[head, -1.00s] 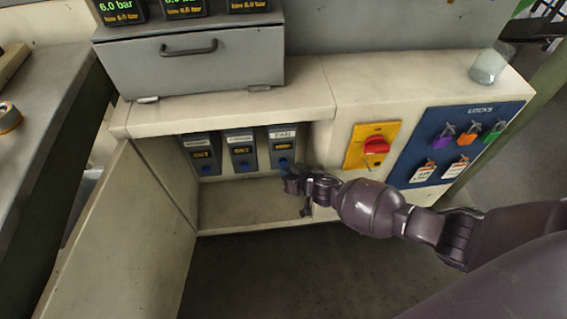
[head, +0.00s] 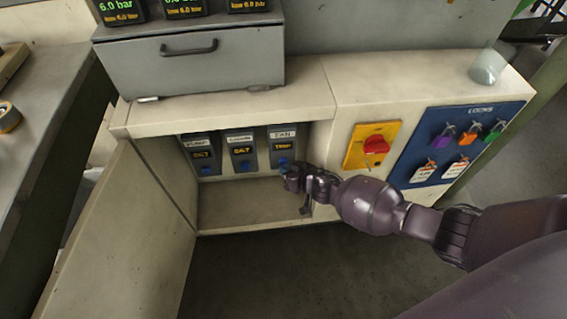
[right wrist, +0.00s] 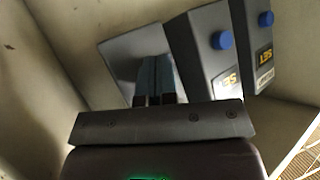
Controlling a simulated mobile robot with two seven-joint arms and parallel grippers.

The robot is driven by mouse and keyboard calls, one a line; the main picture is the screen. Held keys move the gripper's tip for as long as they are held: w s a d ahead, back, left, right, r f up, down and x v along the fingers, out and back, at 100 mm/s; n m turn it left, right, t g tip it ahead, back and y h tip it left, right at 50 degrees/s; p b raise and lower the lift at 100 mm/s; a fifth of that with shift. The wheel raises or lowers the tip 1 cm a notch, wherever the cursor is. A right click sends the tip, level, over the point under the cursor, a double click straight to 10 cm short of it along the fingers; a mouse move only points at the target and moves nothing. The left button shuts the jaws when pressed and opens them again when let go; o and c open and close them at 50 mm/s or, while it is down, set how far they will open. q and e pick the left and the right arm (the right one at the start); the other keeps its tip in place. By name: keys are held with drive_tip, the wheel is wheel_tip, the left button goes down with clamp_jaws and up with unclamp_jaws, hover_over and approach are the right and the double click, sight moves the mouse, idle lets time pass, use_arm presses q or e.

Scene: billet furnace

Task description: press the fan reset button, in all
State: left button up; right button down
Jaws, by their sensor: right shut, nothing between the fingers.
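The fan unit (head: 282,141) is the rightmost of three grey modules in the open cabinet, with a FAN label and an amber display that seems to read TRIP. Its blue reset button (head: 283,161) shows just above my right gripper (head: 288,176). My right gripper is shut and empty, its tips close to the unit's lower face. In the right wrist view the closed fingers (right wrist: 154,78) lie over the fan unit (right wrist: 118,52) and hide its button. I cannot tell whether the tips touch it. My left gripper is out of view.
The pump module (head: 201,150) and the middle module (head: 241,150) show SET displays and blue buttons. The cabinet door (head: 120,235) stands open at the left. A red rotary switch (head: 376,145) and a blue lock board (head: 455,150) are right of the opening.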

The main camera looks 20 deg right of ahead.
drive_tip(key=shift+w, duration=0.25)
idle(0.4)
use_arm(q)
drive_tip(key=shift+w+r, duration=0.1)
use_arm(e)
drive_tip(key=shift+s, duration=0.15)
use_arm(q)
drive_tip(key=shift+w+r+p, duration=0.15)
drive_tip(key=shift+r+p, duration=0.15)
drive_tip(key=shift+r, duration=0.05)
use_arm(e)
drive_tip(key=shift+s+a, duration=0.2)
drive_tip(key=shift+s, duration=0.5)
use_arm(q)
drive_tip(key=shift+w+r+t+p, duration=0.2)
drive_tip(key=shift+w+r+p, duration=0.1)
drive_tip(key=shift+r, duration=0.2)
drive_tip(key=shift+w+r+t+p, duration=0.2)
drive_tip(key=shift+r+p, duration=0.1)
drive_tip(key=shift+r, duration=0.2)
use_arm(e)
drive_tip(key=shift+s+a, duration=0.25)
drive_tip(key=shift+s, duration=0.55)
drive_tip(key=shift+s+a, duration=0.2)
drive_tip(key=shift+s, duration=0.65)
drive_tip(key=shift+s+a, duration=0.25)
drive_tip(key=shift+s, duration=0.55)
